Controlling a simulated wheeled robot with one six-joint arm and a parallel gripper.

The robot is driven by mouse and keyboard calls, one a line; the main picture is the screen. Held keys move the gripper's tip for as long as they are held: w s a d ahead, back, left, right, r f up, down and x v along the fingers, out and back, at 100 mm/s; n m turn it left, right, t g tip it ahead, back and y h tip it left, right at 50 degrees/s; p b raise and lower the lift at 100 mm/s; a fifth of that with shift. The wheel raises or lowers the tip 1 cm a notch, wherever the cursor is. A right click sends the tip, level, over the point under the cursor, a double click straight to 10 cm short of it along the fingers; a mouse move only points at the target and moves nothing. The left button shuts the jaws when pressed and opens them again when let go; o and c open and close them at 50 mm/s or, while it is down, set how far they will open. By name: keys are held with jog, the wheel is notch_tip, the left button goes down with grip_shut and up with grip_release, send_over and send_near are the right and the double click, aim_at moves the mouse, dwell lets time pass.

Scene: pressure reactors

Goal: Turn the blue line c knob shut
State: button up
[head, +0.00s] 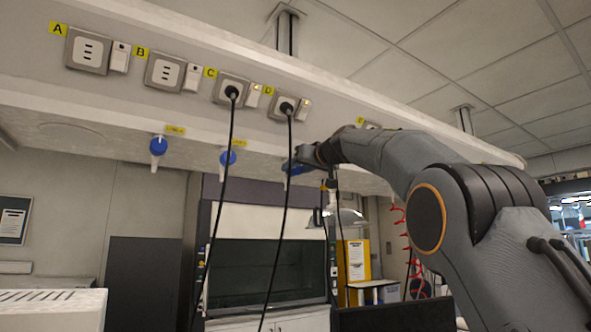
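Blue knobs hang in a row under the pale shelf. One blue knob (158,146) is at the left, and another blue knob (228,158) is in the middle. A third patch of blue (291,168), likely a knob, shows at my gripper (302,160). Small yellow labels sit above the left and middle knobs, but their text is too small to read, so I cannot tell by label which knob is line c. My gripper is at the third knob, mostly seen edge-on. Its fingers are too small and overlapped to show whether they are open or touching the knob.
Sockets lettered A (87,50), B (164,72), C (232,91) and D (283,107) line the panel above. Black cables (222,190) hang from C and D, the D cable passing close to my gripper. A fume hood (268,268) stands behind.

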jog(key=m, duration=0.3)
jog(key=shift+d+m+p, duration=0.1)
jog(key=shift+m+p, duration=0.25)
jog(key=shift+m, duration=0.05)
jog(key=m, duration=0.3)
jog(key=shift+m+p, duration=0.3)
jog(key=shift+p, duration=0.05)
jog(key=m, duration=0.3)
jog(key=shift+m+p, duration=0.3)
jog(key=shift+w+d+m, duration=0.1)
jog(key=shift+m, duration=1.7)
jog(key=o, duration=1)
jog(key=shift+f, duration=0.1)
jog(key=shift+o, duration=0.2)
